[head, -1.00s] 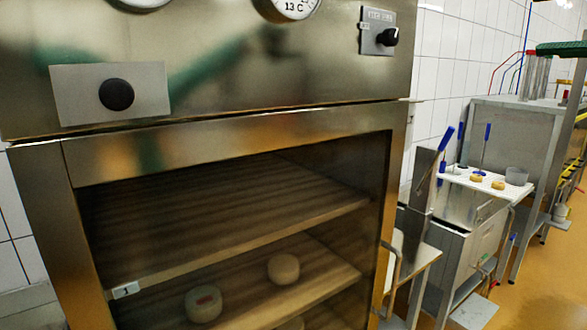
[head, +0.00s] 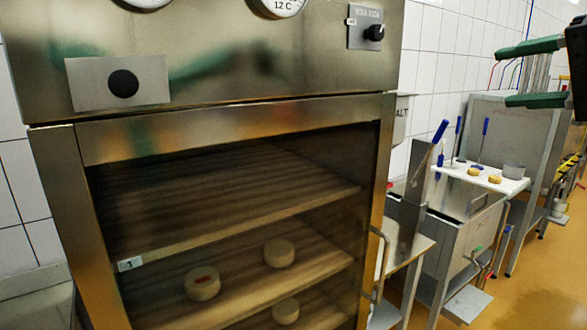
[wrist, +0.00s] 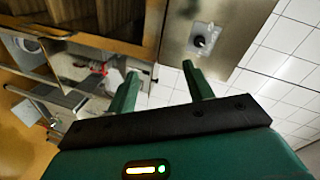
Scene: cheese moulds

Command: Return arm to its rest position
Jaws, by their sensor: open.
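My gripper (head: 536,74) shows at the upper right of the head view. Its two green fingers stand wide apart, one above the other, and point left with nothing between them. In the wrist view the same two green fingers (wrist: 160,95) are spread, with only the background between them. The arm behind the gripper is mostly outside the head view.
A steel cabinet (head: 235,110) with a dark glass front fills the left. Several cheeses, one of them here (head: 279,253), sit on its wooden shelves. Right of it stand a steel vat (head: 455,228) and a white tray (head: 507,184) with cheeses. Orange floor (head: 540,270) is open at lower right.

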